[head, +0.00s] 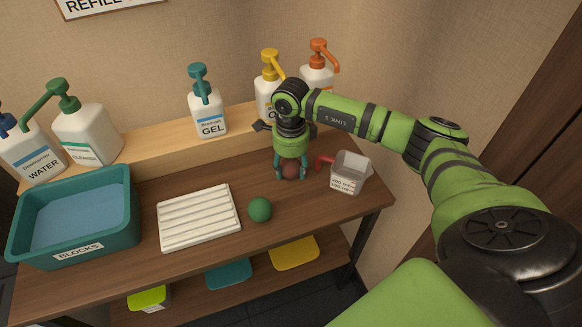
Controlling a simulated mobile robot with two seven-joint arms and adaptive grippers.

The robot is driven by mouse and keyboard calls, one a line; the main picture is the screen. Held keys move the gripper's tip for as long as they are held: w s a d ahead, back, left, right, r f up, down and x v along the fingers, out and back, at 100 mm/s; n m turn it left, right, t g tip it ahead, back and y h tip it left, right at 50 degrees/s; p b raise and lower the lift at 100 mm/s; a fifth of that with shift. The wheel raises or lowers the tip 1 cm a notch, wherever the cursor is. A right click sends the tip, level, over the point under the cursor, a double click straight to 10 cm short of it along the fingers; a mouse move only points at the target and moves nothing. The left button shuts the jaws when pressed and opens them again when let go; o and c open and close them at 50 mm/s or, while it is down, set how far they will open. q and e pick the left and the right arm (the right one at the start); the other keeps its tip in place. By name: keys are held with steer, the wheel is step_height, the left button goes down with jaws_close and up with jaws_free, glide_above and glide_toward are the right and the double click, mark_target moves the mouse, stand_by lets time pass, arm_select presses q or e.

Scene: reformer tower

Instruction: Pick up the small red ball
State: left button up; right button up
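A small dark red ball (290,170) is at the right part of the brown table. My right gripper (291,174) points down over it, with one green-tipped finger on each side of the ball. The fingers look close against the ball, but I cannot tell whether they grip it. I also cannot tell whether the ball rests on the table or is slightly raised. The gripper body hides its top. My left gripper is not in view.
A handled cup (349,173) stands just right of the gripper. A green ball (260,209) and a white ribbed tray (199,218) lie to the left. A teal bin (128,200) is at far left. Pump bottles, including the gel bottle (208,108), line the raised back shelf.

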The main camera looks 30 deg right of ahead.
steer(key=o, duration=1.3)
